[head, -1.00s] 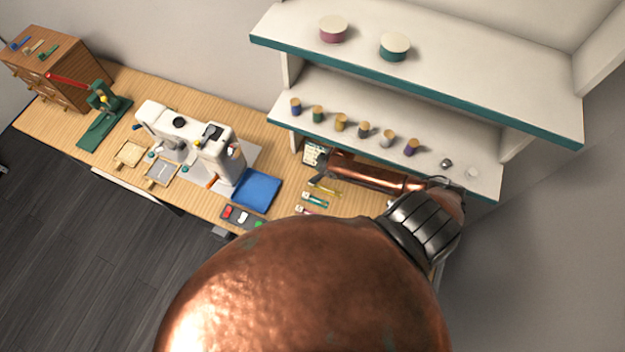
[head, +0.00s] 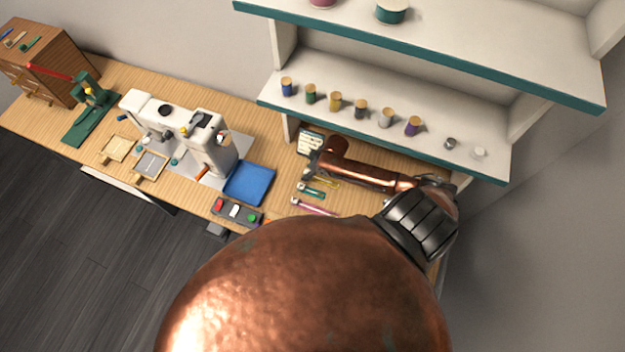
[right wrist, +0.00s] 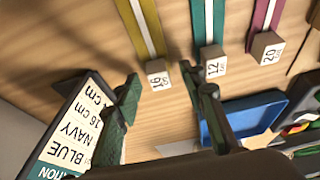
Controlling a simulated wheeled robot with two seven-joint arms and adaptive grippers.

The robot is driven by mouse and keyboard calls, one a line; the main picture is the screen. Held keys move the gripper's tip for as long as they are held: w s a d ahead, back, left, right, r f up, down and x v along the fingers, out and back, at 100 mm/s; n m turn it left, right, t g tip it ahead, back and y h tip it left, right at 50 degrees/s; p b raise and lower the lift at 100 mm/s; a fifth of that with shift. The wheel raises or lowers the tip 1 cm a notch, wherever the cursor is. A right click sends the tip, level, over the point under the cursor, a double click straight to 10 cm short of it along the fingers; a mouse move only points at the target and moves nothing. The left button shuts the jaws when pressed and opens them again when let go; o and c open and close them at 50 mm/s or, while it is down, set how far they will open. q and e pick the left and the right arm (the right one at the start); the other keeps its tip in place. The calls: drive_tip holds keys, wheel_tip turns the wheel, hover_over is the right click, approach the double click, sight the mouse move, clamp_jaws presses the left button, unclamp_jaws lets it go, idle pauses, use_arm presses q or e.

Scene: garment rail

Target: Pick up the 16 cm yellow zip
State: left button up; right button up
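The yellow zip (head: 329,182) lies flat on the wooden table, partly hidden by my right arm in the head view. In the right wrist view the yellow zip (right wrist: 141,25) runs away from me, and its end tag (right wrist: 158,73) reads 16. My right gripper (right wrist: 166,82) is open and empty, with its green fingers either side of that tag's end. I cannot tell its height above the table. My right gripper (head: 310,170) also shows in the head view beside the zips. My left gripper is not in view.
A teal zip (right wrist: 208,25) tagged 12 and a pink zip (right wrist: 265,20) tagged 20 lie to the right. A printed card (right wrist: 75,130) stands close by the left finger. A blue tray or cloth (head: 250,183), button box (head: 236,211), sewing machine (head: 190,135) and spool shelf (head: 420,135) surround the area.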

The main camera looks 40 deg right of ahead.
drive_tip(key=shift+r, duration=0.1)
drive_tip(key=c, duration=0.7)
drive_tip(key=shift+c, duration=1.4)
clamp_jaws()
